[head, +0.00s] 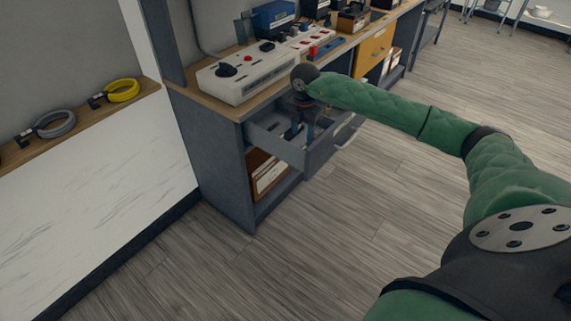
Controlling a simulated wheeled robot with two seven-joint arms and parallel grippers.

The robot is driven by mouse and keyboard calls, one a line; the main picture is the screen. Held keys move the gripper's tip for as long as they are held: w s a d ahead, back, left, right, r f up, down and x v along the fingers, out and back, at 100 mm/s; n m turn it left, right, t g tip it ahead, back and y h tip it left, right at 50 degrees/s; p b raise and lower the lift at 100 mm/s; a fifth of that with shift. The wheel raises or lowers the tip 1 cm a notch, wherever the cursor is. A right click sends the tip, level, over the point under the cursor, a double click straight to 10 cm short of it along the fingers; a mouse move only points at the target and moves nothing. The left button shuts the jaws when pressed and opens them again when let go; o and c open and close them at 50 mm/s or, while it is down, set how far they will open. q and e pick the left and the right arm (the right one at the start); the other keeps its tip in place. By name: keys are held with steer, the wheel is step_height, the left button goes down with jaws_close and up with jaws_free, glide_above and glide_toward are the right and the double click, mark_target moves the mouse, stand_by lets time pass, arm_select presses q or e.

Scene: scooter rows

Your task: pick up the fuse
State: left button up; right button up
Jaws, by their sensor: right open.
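I cannot make out a fuse in the head view. My right gripper (302,134) points down into a pulled-out grey drawer (268,139) under the workbench. The gripper is open, with its fingers inside or just above the drawer. What lies between or under the fingers is too small and partly hidden by my wrist and the drawer's walls. My green right arm reaches in from the right. My left gripper is not in view.
A white device with knobs (243,73) stands on the workbench (228,110) above the drawer. Yellow (122,90) and grey (54,123) cable rings sit on the left ledge. The floor (250,270) is clear.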

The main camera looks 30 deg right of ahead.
mark_target(301, 145)
step_height(301, 145, down, 2)
steer(key=shift+f, duration=0.15)
step_height(301, 145, down, 4)
steer(key=shift+p, duration=0.6)
steer(key=shift+f, duration=0.65)
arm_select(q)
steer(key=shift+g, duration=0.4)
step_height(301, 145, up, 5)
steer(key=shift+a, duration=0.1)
arm_select(e)
steer(key=shift+c, duration=0.4)
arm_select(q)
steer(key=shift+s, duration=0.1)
arm_select(e)
jaws_close()
